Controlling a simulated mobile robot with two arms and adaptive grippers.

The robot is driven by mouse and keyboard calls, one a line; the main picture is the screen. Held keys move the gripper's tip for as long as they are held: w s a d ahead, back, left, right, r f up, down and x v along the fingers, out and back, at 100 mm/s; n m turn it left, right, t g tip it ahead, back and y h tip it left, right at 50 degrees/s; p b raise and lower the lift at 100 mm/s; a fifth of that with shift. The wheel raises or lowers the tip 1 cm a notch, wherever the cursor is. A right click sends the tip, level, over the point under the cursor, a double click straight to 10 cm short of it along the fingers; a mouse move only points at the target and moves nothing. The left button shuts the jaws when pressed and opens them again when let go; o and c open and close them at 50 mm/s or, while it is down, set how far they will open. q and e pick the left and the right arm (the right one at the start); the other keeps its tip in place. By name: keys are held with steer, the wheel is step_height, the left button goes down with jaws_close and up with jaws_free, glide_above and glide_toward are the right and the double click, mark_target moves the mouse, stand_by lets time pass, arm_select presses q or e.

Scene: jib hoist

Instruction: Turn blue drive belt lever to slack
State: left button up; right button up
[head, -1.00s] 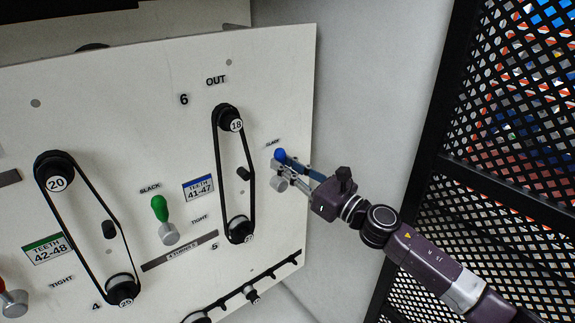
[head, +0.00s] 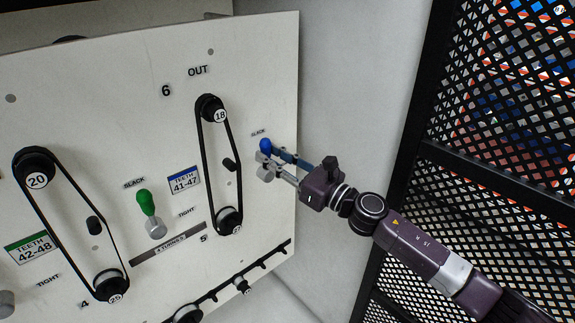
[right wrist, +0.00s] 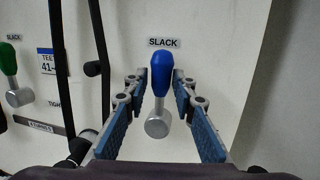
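The blue lever (head: 265,145) is at the right edge of the white panel. In the right wrist view the blue lever (right wrist: 162,72) points up from its grey hub (right wrist: 157,124), with its knob just below the SLACK label (right wrist: 164,43). My right gripper (head: 276,160) is at the lever. In the right wrist view the gripper's (right wrist: 160,84) two blue-padded fingers stand open, one on each side of the knob, with a narrow gap at each side. My left gripper is not in view.
A green lever (head: 145,203) points up to its own SLACK label, left of the blue one. Black belts on numbered pulleys (head: 220,115) run beside the levers. A black mesh fence (head: 480,210) stands at the right, behind my right arm.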

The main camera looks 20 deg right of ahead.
steer(key=v, duration=1.1)
steer(key=shift+s+d, duration=0.2)
steer(key=shift+s, duration=0.1)
steer(key=shift+f, duration=0.1)
